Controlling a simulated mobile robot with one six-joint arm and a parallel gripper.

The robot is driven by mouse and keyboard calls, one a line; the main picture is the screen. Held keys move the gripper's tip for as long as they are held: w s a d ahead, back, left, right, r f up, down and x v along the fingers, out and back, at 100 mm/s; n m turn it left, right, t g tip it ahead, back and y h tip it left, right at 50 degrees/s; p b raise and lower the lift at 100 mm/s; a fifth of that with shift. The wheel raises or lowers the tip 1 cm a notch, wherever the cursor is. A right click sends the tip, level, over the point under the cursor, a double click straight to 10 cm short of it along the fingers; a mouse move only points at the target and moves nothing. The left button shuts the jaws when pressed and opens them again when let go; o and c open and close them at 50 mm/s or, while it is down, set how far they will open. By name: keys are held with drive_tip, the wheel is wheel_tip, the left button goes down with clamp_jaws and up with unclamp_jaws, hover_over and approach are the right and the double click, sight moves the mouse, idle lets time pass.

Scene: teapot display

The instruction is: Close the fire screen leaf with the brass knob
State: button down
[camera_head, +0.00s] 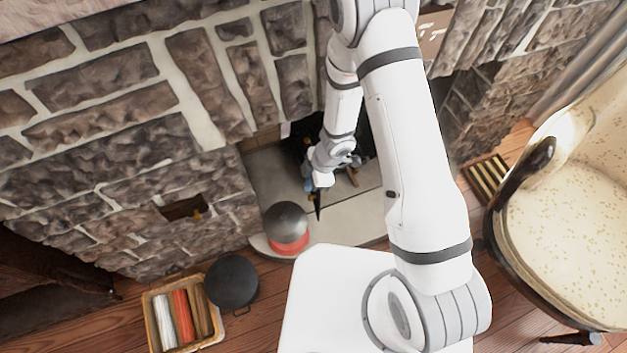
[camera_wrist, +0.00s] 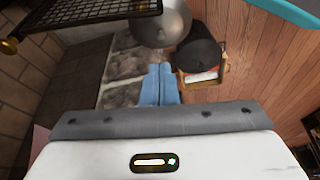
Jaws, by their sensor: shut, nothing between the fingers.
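The fire screen leaf (camera_wrist: 88,16) is a black mesh panel in a dark frame at the top left of the wrist view. The brass knob (camera_wrist: 9,46) sits at its lower left corner, by the picture's edge. My gripper (camera_wrist: 159,68) has its blue fingers together, empty and apart from the leaf and knob, which lie to their left. In the head view my gripper (camera_head: 308,186) is in front of the dark fireplace opening, with a thin black edge beside it that may be the leaf. The knob cannot be made out there; my arm hides part of the opening.
A grey metal vessel with a red base (camera_head: 288,222) stands on the stone hearth (camera_head: 268,180) near my gripper. A black round pot (camera_head: 232,282) and a basket of rolls (camera_head: 151,318) are on the wooden floor. A cream armchair (camera_head: 565,220) stands at right.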

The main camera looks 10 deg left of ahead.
wheel_tip(320, 180, down, 6)
drive_tip(key=d+b, duration=0.1)
drive_tip(key=b, duration=0.1)
drive_tip(key=shift+w+d+b, duration=0.3)
drive_tip(key=shift+d+b, duration=0.05)
drive_tip(key=shift+r, duration=0.2)
